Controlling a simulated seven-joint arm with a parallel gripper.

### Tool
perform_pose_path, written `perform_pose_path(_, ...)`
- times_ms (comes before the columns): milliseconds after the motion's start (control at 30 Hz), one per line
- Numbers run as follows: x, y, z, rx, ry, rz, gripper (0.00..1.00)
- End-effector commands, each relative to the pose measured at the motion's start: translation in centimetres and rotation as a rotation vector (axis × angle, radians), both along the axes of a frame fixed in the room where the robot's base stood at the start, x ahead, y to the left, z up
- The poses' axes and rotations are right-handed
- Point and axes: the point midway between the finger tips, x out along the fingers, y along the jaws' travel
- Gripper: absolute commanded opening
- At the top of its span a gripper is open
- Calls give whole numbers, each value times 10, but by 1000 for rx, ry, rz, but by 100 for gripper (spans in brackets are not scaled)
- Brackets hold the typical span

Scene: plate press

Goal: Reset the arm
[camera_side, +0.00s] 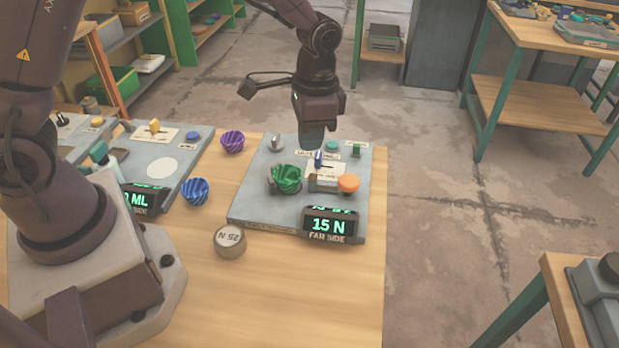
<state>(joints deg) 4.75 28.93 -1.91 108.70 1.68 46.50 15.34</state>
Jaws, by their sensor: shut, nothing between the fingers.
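My gripper (312,138) hangs pointing down above the back part of the grey press board (250,212). It is shut and empty. A green ridged bowl (287,178) sits on the board, to the left of an orange knob (348,183). A small blue lever (318,159) and a green button (332,146) are close to my fingertips; I cannot tell whether the fingers touch anything. A display (330,225) at the board's front reads "15 N", with "FAR SIDE" below it.
A purple bowl (232,141), a blue striped bowl (195,191) and a grey weight marked "25 N" (230,241) stand on the wooden table (290,290). A second grey board (180,150) with an "ML" display lies at left. The table's front middle is clear.

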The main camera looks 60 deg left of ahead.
Motion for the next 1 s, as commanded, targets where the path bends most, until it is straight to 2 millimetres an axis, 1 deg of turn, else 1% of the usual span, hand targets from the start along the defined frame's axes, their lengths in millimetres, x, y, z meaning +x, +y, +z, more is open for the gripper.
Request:
perform_pose_path(33,-11,4,20,1,-23,38,0)
perform_pose_path(100,-28,9,44,2,-51,93,0)
perform_pose_path(167,-43,13,63,1,-79,139,0)
perform_pose_path(200,-53,15,75,-2,-99,169,0)
perform_pose_path(300,-80,22,101,-10,-153,237,0)
perform_pose_path(400,-107,27,122,-22,-214,297,0)
perform_pose_path(500,-133,31,139,-40,-281,344,0)
perform_pose_path(600,-155,35,152,-58,-356,374,0)
perform_pose_path(700,-170,38,162,-75,-429,386,0)
perform_pose_path(833,-179,40,175,-91,-510,392,0)
perform_pose_path(900,-180,40,181,-96,-540,394,0)
perform_pose_path(1000,-181,41,185,-99,-558,395,0)
